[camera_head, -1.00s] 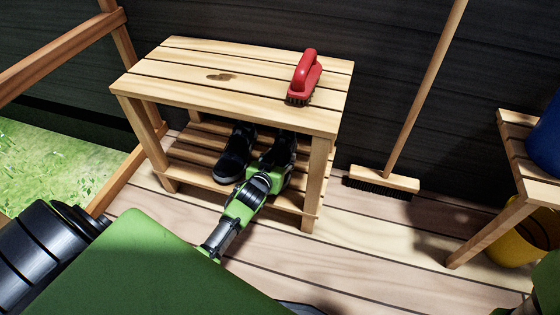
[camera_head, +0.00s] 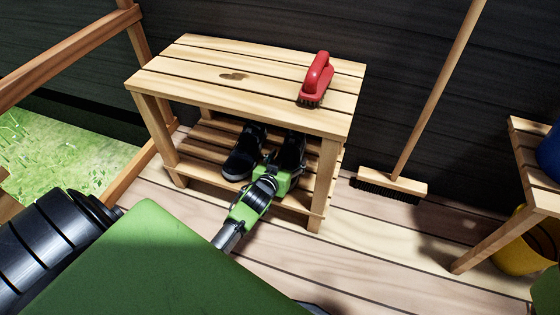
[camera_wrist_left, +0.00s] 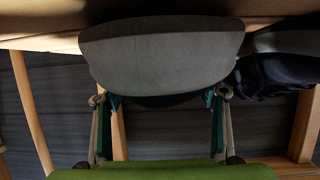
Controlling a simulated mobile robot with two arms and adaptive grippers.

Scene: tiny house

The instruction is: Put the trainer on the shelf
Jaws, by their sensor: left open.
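Two dark trainers stand side by side on the slatted lower shelf (camera_head: 205,170) of a wooden bench. The left trainer (camera_head: 243,158) is clear of my gripper. The right trainer (camera_head: 292,150) is partly hidden by my left gripper (camera_head: 286,176), which is at its near end. In the left wrist view the near trainer's grey sole end (camera_wrist_left: 160,52) fills the upper middle, in front of my open left gripper (camera_wrist_left: 163,98), one finger toward each side. Whether the fingers touch it I cannot tell. The other trainer (camera_wrist_left: 278,75) is at the right there. My right gripper is not in view.
A red brush (camera_head: 316,78) lies on the bench top (camera_head: 200,65), above the trainers. The bench's front right leg (camera_head: 325,185) is close beside my gripper. A broom (camera_head: 390,185) stands at the wall. A second bench (camera_head: 535,200) and yellow bucket (camera_head: 515,250) are at the right.

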